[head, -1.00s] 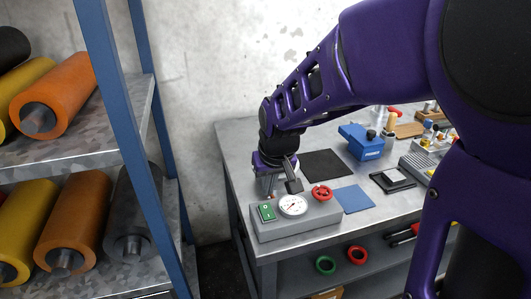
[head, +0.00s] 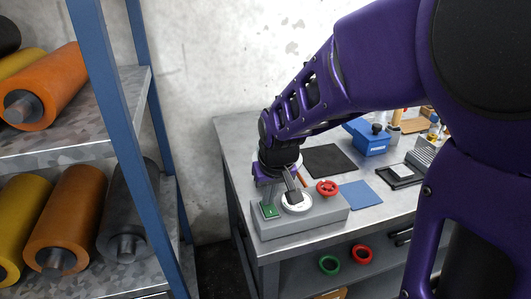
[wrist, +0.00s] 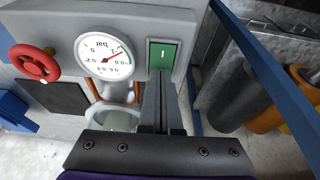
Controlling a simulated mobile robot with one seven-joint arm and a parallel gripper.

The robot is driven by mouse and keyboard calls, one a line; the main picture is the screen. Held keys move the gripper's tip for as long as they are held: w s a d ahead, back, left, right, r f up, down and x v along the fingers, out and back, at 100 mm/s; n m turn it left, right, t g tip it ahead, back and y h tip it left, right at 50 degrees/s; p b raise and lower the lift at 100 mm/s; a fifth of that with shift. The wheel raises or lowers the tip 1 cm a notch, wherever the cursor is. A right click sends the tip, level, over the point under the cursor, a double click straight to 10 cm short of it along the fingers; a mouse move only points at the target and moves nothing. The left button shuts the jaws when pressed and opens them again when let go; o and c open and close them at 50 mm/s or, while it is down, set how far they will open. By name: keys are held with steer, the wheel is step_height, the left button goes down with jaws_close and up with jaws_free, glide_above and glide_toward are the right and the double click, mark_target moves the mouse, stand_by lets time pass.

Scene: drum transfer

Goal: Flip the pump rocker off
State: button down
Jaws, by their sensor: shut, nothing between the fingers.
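The pump rocker (head: 270,211) is a green switch set in the left end of a grey console (head: 325,213). In the wrist view the green rocker (wrist: 162,55) shows a white bar mark, and its lower edge is close to my fingertips. My gripper (wrist: 160,74) is shut and empty, its two dark fingers together and pointing at the rocker. I cannot tell if the tips touch it. In the head view my gripper and wrist are over the console's left part and partly cover the gauge and the area behind it.
A round white gauge (wrist: 104,56) sits beside the rocker, and a red handwheel (head: 327,187) is beyond it. A black mat (head: 328,160), a blue mat (head: 361,194) and a blue box (head: 368,138) are on the bench. A blue-framed shelf (head: 112,130) with rollers stands left.

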steer(key=shift+w+f, duration=0.1)
steer(key=shift+f, duration=0.05)
steer(key=shift+s+d, duration=0.2)
steer(key=shift+s, duration=0.6)
steer(key=shift+r, duration=0.2)
